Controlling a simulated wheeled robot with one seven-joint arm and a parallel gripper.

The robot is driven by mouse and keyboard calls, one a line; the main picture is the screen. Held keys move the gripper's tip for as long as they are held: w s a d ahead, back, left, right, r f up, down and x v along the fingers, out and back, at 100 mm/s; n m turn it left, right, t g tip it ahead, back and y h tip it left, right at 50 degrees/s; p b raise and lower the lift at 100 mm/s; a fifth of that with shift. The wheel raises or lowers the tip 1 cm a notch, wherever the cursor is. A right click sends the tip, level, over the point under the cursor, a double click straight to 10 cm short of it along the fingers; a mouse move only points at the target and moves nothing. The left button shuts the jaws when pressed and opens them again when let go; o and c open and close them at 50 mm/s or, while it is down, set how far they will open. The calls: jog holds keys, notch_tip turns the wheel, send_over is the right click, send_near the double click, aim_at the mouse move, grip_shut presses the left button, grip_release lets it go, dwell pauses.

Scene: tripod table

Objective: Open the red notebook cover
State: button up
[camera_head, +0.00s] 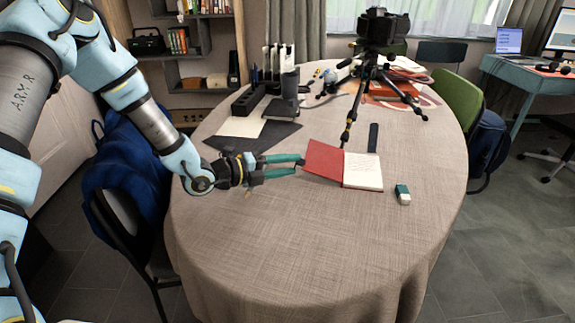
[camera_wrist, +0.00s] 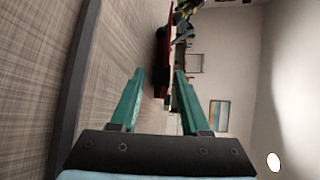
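The red notebook lies on the round table with its red cover (camera_head: 323,160) turned out to the left and a written white page (camera_head: 363,171) showing on the right. The cover looks slightly raised at its left side, but I cannot tell how far. My gripper (camera_head: 299,165) is just left of the cover's outer edge, low over the tabletop, its teal fingers apart. In the wrist view my gripper (camera_wrist: 157,71) is open with nothing clamped, and a narrow red edge of the notebook (camera_wrist: 164,60) shows ahead between the fingertips. Contact with the cover is unclear.
A white-and-green eraser-like block (camera_head: 403,195) lies right of the notebook, and a dark bar (camera_head: 373,137) lies behind it. A camera tripod (camera_head: 372,75) stands farther back. Dark sheets and holders (camera_head: 248,101) are at back left. The table's front (camera_head: 310,245) is clear.

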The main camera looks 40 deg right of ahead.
grip_shut()
dwell(1.1)
